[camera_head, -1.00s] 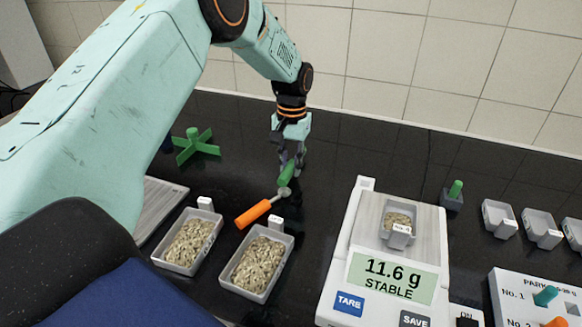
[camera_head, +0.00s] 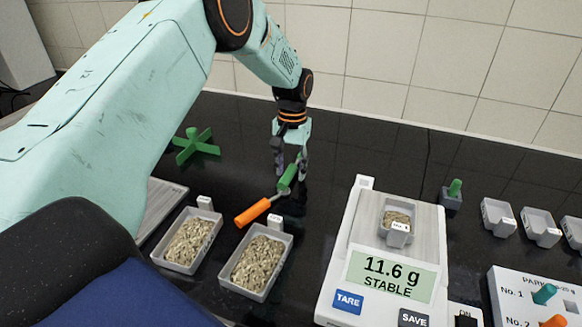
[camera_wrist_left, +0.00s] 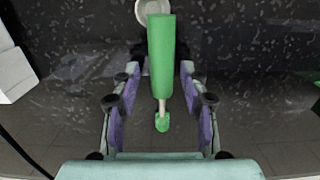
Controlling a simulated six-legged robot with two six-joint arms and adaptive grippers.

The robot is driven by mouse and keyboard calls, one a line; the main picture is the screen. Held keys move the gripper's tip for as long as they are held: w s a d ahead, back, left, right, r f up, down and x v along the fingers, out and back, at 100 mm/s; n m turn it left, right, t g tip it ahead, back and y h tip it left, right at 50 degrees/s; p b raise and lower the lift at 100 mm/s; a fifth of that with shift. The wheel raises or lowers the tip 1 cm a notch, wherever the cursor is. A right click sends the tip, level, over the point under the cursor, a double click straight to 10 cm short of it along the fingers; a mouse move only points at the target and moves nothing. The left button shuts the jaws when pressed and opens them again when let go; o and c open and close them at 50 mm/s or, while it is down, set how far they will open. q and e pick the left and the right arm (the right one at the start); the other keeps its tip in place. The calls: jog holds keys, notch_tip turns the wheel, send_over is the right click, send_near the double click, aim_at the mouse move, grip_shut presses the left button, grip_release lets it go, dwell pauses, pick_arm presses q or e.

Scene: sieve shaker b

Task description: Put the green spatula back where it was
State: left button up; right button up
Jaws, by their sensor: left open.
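The green spatula (camera_head: 287,178) is at the bench, its green handle slanting up to the right at my left gripper (camera_head: 290,168). The handle also shows in the left wrist view (camera_wrist_left: 160,55), with a thin pale shaft and a small green end below it. My left gripper (camera_wrist_left: 161,85) is open, its fingers apart on both sides of the spatula line. An orange handle (camera_head: 253,212) lies just left of the green one; a metal part lies between them, and I cannot tell which it belongs to. My right gripper is not in view.
Two grain trays (camera_head: 189,241) (camera_head: 257,263) stand in front. The balance (camera_head: 343,267) reads 11.6 g, with a small cup (camera_head: 397,220) on its pan. A green cross-shaped stand (camera_head: 195,147) is behind left. Small cups (camera_head: 499,218) stand right. Dark bench is clear between gripper and balance.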

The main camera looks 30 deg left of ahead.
aim_at(292, 168)
pick_arm(q)
notch_tip(292, 168, up, 13)
jog(key=shift+w+f, duration=0.2)
jog(key=shift+w, duration=0.05)
jog(key=shift+w+a+f, duration=0.1)
dwell(0.4)
